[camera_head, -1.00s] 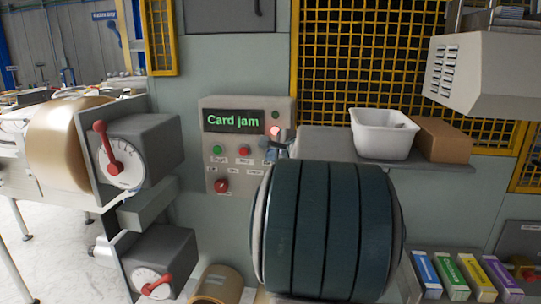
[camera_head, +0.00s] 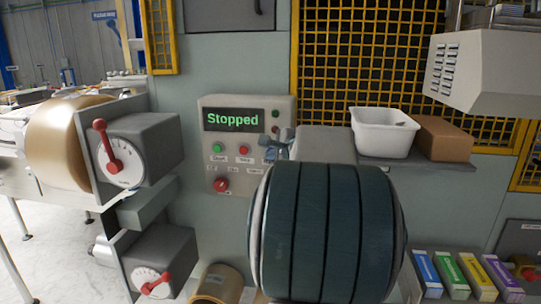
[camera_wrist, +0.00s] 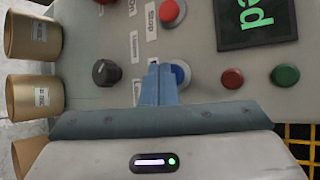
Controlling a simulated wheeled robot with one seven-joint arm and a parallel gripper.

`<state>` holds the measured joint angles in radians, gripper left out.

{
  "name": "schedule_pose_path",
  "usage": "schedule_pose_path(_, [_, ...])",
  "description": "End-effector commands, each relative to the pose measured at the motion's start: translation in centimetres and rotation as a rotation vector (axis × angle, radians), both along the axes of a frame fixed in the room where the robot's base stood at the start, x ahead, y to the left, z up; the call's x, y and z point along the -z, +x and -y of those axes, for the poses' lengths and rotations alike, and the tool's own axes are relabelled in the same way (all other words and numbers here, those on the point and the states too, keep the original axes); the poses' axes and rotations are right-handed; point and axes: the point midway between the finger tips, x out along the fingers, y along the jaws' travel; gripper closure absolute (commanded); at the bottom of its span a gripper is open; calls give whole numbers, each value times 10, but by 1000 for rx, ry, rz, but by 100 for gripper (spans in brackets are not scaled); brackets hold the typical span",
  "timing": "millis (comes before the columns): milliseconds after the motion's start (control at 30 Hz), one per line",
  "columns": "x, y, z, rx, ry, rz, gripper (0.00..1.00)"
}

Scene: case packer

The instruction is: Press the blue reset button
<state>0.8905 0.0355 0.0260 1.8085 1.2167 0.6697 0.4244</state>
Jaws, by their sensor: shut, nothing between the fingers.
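The blue reset button (camera_wrist: 181,73) shows in the wrist view on the grey control panel (camera_wrist: 205,60), with a pale ring around it. My gripper (camera_wrist: 158,68) is shut and empty. Its fingertips overlap the left side of the blue button in the wrist view; I cannot tell whether they touch it. In the head view my gripper (camera_head: 279,146) is at the right edge of the panel (camera_head: 202,130) and hides the blue button. The panel's display (camera_head: 233,120) reads "Stopped" in green.
Green (camera_head: 218,148) and red (camera_head: 243,149) buttons sit left of my gripper, with a red knob (camera_head: 221,185) below. A black knob (camera_wrist: 106,72) shows in the wrist view. A white bin (camera_head: 383,135) and brown box (camera_head: 443,140) stand on a shelf to the right.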

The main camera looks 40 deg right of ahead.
Motion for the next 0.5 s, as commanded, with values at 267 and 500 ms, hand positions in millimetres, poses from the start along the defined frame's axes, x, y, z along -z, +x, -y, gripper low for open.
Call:
schedule_pose_path(267, [0,-5,-6,0,0,0,100])
schedule_pose_path(500, [1,-7,-8,0,0,0,100])
